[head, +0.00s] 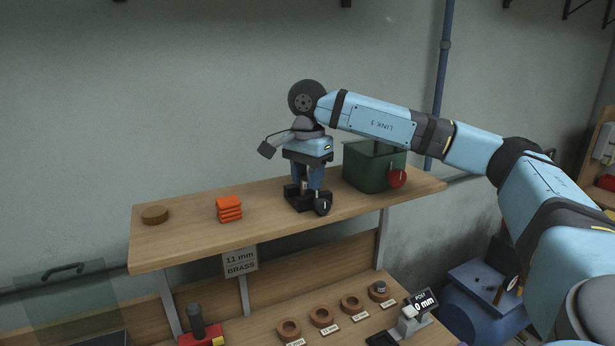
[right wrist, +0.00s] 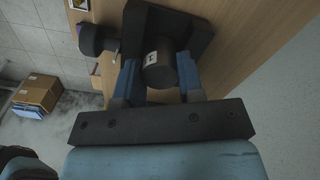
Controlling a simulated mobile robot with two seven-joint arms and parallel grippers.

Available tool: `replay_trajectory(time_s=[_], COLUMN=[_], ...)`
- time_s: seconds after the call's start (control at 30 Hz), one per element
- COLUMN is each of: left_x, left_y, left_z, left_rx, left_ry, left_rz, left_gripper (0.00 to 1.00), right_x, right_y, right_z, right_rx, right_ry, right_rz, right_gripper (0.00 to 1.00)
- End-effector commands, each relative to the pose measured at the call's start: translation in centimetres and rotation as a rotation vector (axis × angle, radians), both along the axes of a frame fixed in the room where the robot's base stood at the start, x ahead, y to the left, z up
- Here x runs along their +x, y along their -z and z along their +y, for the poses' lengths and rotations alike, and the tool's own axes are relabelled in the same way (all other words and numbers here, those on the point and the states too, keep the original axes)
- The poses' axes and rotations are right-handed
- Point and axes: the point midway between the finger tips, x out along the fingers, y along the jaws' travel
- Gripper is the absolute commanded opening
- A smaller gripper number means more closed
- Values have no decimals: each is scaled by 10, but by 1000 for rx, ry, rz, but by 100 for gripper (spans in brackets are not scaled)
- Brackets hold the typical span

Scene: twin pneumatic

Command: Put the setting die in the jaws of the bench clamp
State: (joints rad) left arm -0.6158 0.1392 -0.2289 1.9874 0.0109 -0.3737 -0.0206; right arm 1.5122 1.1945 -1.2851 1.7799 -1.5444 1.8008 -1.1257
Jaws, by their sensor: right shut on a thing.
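My right gripper (head: 307,180) points down over the bench clamp on the upper shelf. Its blue fingers are shut on the setting die, a dark cylinder with a pale mark (right wrist: 160,68), seen between them in the right wrist view. The black bench clamp (head: 296,198) has a dark round knob (head: 322,206) on its front side. In the right wrist view the clamp (right wrist: 152,20) lies just beyond the die, and the knob shows at its left (right wrist: 97,38). The fingers and die hide the jaws; I cannot tell whether the die sits between them. My left gripper is out of view.
On the upper shelf (head: 185,248) are a brown disc (head: 155,214), an orange stack (head: 229,208) and, close right of the clamp, a green box (head: 370,168) with a red knob (head: 397,177). Below are several rings (head: 321,316) and a readout showing 0 mm (head: 424,301).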

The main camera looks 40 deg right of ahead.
Motion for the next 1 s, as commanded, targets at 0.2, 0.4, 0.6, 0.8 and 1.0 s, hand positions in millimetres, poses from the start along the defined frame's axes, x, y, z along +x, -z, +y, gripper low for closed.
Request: replay_trajectory(time_s=[0.2, 0.4, 0.6, 0.8, 1.0], left_x=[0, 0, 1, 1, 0], left_y=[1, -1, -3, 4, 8], left_z=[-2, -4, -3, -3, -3], left_rx=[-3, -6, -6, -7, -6], left_ry=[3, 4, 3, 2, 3], left_rz=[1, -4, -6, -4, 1], left_gripper=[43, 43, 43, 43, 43], right_x=[0, 0, 1, 1, 1], right_y=[3, 3, -7, -45, -91], right_z=[0, 0, 0, 1, 1], right_rx=[0, 0, 0, 2, 3], right_ry=[0, 0, 0, -1, -1], right_rz=[1, 1, -2, -4, -4], right_gripper=[61, 61, 61, 61, 61])
